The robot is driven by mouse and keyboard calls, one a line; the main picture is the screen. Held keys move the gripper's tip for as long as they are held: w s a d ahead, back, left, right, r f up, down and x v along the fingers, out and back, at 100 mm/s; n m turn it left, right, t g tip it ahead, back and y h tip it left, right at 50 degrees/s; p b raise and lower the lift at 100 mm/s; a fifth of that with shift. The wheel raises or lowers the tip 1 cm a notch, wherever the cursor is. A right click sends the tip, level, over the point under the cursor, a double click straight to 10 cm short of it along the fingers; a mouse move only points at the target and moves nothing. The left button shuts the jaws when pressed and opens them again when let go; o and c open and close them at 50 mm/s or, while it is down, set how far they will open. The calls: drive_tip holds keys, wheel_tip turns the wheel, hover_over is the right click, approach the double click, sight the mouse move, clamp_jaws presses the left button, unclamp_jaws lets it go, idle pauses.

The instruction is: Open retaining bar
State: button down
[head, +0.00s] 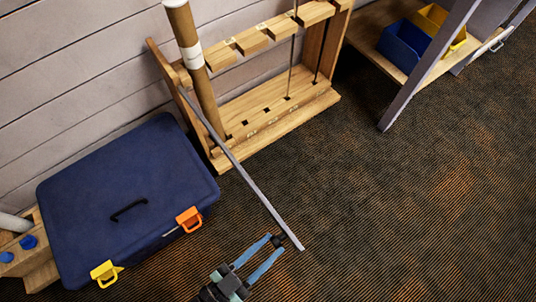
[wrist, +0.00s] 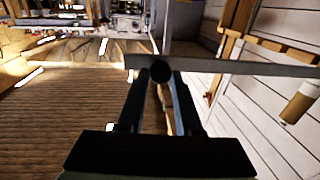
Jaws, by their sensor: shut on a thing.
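The retaining bar (head: 243,173) is a long thin grey bar. In the head view it runs from the left post of the wooden club rack (head: 285,125) out over the carpet, swung away from the rack's front. My gripper (head: 275,240) is at the bar's free end, low in the head view, with its fingers shut on a dark round knob there. In the wrist view the bar (wrist: 235,67) crosses sideways in front of my fingers, and the dark knob (wrist: 160,71) sits between the fingertips (wrist: 160,76).
A cardboard tube (head: 195,65) stands at the rack's left end; thin shafts stand farther right. A blue case (head: 125,200) with orange and yellow latches lies left of the bar. A shelf with blue (head: 402,47) and yellow bins is at upper right. Carpet (head: 400,200) on the right is clear.

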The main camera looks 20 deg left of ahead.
drive_tip(key=shift+w+a+y, duration=0.1)
drive_tip(key=shift+a+y, duration=0.2)
drive_tip(key=shift+a, duration=0.1)
drive_tip(key=c, duration=0.6)
unclamp_jaws()
drive_tip(key=shift+d, duration=0.1)
drive_tip(key=v, duration=1.3)
drive_tip(key=shift+f, duration=0.1)
